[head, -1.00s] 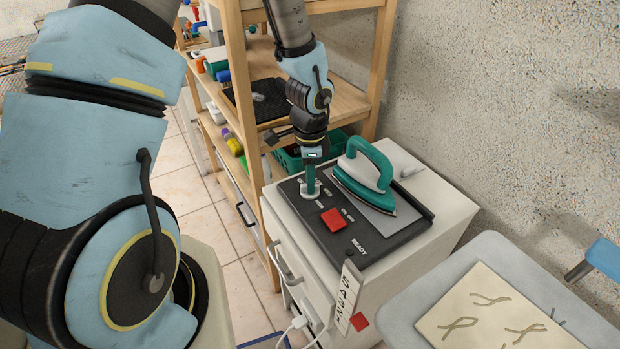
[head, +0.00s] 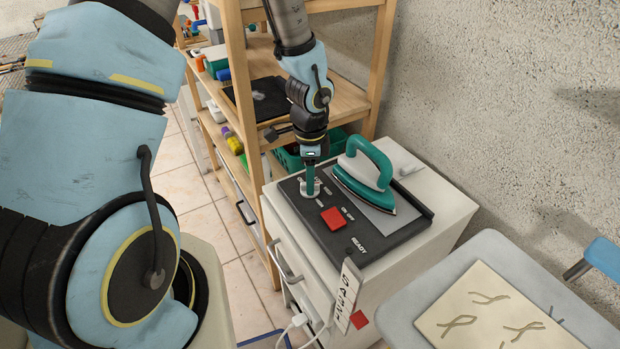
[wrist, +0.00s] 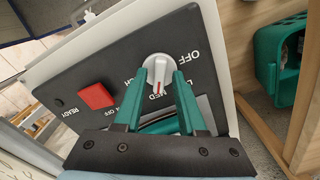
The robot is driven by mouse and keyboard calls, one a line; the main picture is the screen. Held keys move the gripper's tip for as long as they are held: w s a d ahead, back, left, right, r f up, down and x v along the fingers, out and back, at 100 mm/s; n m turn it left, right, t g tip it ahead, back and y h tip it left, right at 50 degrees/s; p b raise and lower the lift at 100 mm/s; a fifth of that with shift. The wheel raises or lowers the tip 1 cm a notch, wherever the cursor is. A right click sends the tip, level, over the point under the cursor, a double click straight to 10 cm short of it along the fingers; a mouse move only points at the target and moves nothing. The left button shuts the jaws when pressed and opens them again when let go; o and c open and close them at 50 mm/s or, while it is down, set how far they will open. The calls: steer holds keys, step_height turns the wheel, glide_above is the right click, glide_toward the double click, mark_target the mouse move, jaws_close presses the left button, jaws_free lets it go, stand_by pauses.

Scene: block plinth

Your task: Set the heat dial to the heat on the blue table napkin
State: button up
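The heat dial (wrist: 158,68) is a white round knob with a red pointer on a black panel (wrist: 115,62), and its pointer faces the MED mark in the wrist view. OFF and other partly hidden words stand around it. In the head view the dial (head: 310,190) sits left of the iron. My gripper (wrist: 160,78) has its teal fingers apart, one on each side of the dial. Whether they touch it I cannot tell. In the head view my gripper (head: 310,182) points down at the dial. I see no clear blue napkin.
A teal iron (head: 368,170) rests on the panel, beside a red button (head: 333,218). A white strip with symbols (head: 346,295) hangs at the cabinet front. A grey stand (head: 420,318) holds a cream sheet (head: 490,315). A wooden shelf (head: 240,110) stands behind.

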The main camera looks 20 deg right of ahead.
steer(key=shift+o, duration=0.4)
steer(key=shift+r, duration=0.1)
step_height(320, 180, up, 11)
steer(key=shift+f+b, duration=0.2)
steer(key=shift+b, duration=0.2)
steer(key=a+r+n, duration=0.3)
steer(key=a+n, duration=0.7)
steer(key=a, duration=0.3)
steer(key=w+a+r+n+t, duration=0.1)
steer(key=a+r+n, duration=0.2)
steer(key=a+n, duration=0.7)
steer(key=a, duration=0.3)
steer(key=shift+n+t, duration=0.3)
steer(key=shift+n, duration=0.1)
